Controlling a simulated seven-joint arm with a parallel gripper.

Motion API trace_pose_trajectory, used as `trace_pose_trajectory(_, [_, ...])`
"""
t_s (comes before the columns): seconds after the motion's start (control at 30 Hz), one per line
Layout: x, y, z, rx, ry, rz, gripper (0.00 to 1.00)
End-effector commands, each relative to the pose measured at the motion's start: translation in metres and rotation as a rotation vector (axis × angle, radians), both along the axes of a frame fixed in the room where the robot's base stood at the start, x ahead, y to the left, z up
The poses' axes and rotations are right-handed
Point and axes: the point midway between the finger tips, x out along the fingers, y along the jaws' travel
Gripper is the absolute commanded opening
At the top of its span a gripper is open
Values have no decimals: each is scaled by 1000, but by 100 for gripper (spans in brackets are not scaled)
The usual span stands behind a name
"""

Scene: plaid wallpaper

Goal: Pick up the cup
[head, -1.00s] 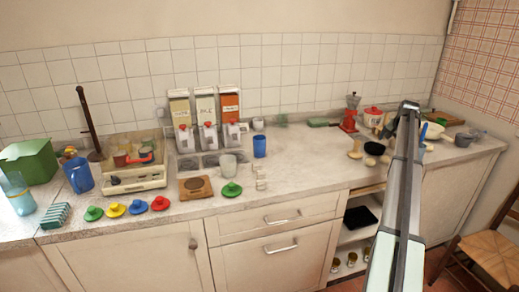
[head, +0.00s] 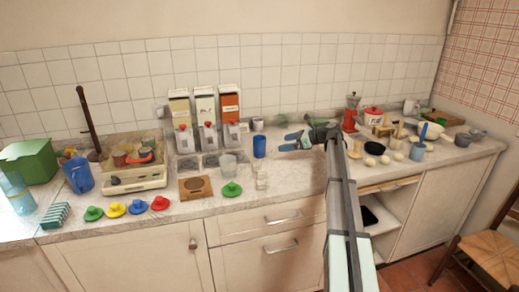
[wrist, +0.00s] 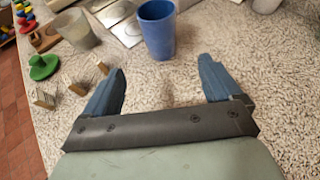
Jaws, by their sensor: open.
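A blue cup (head: 259,146) stands upright on the counter, left of my gripper (head: 287,142) in the head view. In the wrist view the blue cup (wrist: 157,30) is ahead of my gripper (wrist: 162,70), roughly in line with the space between the fingers. The fingers are wide apart with nothing between them, and a short gap separates them from the cup. The cup's far side is hidden.
Cartons (head: 204,104) stand behind.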

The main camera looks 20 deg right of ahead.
Motion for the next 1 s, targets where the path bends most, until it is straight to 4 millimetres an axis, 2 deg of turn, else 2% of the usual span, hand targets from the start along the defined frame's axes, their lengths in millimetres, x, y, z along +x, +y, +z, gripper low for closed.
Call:
trace_pose_trajectory(0.27, [14, 20, -9, 12, 4, 1, 91])
trace_pose_trajectory(0.6, [44, 60, -30, 10, 4, 1, 91])
trace_pose_trajectory(0.87, [52, 70, -34, 9, 2, -1, 91])
trace_pose_trajectory(1.0, [61, 81, -40, 8, 3, 2, 91])
